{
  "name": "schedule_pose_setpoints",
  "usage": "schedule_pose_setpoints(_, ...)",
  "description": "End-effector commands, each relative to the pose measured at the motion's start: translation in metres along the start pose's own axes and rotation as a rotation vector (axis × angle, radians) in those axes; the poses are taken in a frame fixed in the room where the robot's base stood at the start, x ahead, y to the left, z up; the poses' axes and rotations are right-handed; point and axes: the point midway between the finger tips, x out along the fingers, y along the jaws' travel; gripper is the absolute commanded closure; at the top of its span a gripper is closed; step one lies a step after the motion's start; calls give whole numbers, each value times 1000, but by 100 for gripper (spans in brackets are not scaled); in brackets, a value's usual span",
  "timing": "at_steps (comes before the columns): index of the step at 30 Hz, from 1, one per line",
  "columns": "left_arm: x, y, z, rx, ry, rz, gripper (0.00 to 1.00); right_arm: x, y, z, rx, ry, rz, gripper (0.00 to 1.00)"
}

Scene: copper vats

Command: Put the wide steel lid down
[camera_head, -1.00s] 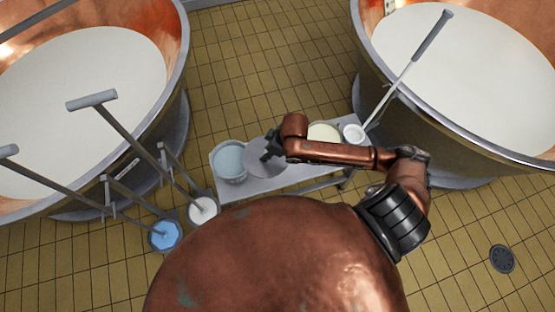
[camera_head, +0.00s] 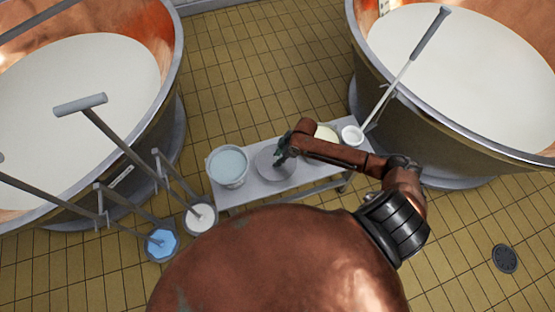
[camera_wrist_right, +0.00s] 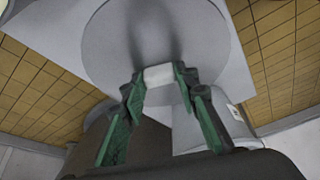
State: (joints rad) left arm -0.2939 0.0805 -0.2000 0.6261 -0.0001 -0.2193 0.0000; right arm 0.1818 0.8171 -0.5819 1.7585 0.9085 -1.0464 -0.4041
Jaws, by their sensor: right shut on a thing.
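The wide steel lid (camera_head: 268,167) is a flat grey disc at the middle of the narrow bench (camera_head: 232,197), just right of the pail of pale liquid (camera_head: 228,165). In the wrist view the lid (camera_wrist_right: 120,45) fills the top middle, with a pale grip piece (camera_wrist_right: 158,75) between my fingertips. My right gripper (camera_head: 281,159) is over the lid and shut on that grip; it also shows in the wrist view (camera_wrist_right: 160,82). The lid looks level and at or very near the bench top; I cannot tell whether it touches. My left gripper is out of view.
A small white cup (camera_head: 352,136) and a pale round thing (camera_head: 326,133), partly behind my arm, are on the bench's right part. Large copper vats stand left (camera_head: 170,90) and right (camera_head: 375,85). Floor buckets with blue (camera_head: 162,243) and white (camera_head: 200,217) contents hold long-handled tools.

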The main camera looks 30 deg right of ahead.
Motion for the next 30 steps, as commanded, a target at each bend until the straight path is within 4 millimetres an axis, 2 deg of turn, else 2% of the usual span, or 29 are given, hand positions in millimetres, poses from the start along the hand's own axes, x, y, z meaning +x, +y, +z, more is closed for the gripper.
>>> schedule_pose_setpoints(3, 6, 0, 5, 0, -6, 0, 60, 16, 13, 4, 2, 1, 1, 96)
schedule_pose_setpoints(6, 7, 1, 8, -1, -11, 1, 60, 20, 18, 6, 0, 1, 2, 96)
schedule_pose_setpoints(11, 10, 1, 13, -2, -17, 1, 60, 27, 25, 8, 0, 1, 3, 96)
schedule_pose_setpoints(17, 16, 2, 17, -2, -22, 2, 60, 53, 24, 19, 1, 0, 1, 96)
schedule_pose_setpoints(28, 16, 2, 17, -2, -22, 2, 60, 57, 25, 21, 0, 0, 2, 96)
schedule_pose_setpoints(29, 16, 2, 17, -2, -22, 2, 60, 57, 25, 21, 0, 0, 2, 70)
schedule_pose_setpoints(30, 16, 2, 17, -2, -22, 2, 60, 56, 24, 21, 0, 0, 2, 68)
